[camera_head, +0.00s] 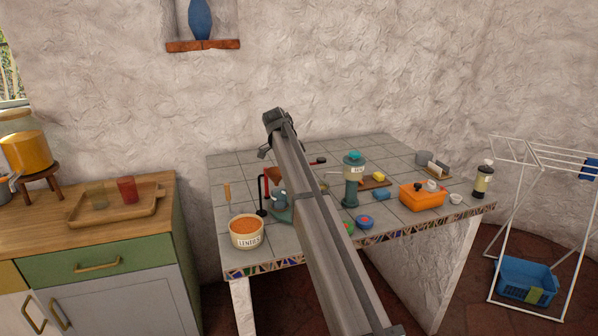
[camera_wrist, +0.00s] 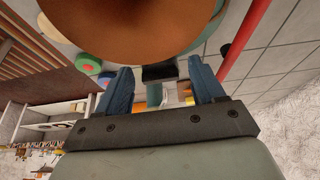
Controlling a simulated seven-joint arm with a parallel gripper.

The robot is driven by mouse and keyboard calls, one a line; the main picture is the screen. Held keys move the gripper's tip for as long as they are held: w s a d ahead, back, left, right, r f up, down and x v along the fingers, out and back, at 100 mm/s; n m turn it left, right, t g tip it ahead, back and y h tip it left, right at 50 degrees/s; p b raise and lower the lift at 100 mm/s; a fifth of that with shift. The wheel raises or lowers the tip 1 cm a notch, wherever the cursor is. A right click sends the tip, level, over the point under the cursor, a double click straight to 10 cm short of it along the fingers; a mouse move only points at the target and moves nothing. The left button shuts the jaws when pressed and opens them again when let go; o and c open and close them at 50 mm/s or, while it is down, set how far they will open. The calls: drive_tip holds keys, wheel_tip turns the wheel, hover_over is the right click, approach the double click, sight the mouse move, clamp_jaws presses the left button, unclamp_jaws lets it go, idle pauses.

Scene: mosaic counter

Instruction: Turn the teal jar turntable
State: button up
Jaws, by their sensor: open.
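My gripper (camera_wrist: 160,66) is open in the wrist view, its two blue fingers apart with nothing clearly held between them. A large brown-orange rounded thing (camera_wrist: 130,22) fills the top of that view, close beyond the fingers. A teal curved edge (camera_wrist: 212,42) shows beside it, and a red bar (camera_wrist: 246,40) runs past on the right. In the head view, a low teal base (camera_head: 280,215), possibly the turntable, sits on the tiled counter, partly hidden behind my arm. I cannot tell whether my fingers touch anything.
A lentils tub (camera_head: 246,232) stands at the counter's front left, near a red upright post (camera_head: 266,187). An orange box (camera_head: 423,196), a blue block (camera_head: 381,194) and a dark grinder (camera_head: 482,181) are to the right. The counter's back left is mostly clear.

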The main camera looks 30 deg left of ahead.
clamp_jaws()
idle(0.7)
